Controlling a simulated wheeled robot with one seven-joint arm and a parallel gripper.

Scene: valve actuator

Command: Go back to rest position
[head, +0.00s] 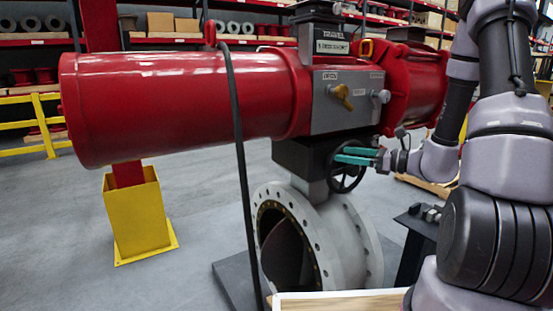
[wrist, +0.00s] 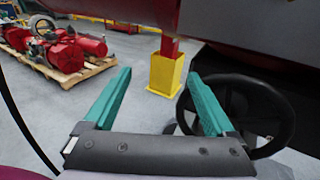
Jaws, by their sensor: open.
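My gripper (head: 354,155) has teal fingers and is at the black handwheel (head: 345,180) under the red valve actuator (head: 190,100) in the head view. In the wrist view my gripper (wrist: 160,95) is open, with its two fingers spread and nothing between them. The handwheel (wrist: 285,120) is at the right there, beside and partly behind the right finger. I cannot tell whether finger and wheel touch. My grey arm takes up the right of the head view.
A flanged grey valve body (head: 360,235) stands below the actuator. A black cable (head: 238,160) hangs in front. A yellow post base (head: 137,220) stands at left. A pallet (wrist: 65,75) with red parts lies on the floor. A wooden box edge (head: 340,300) is at the bottom.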

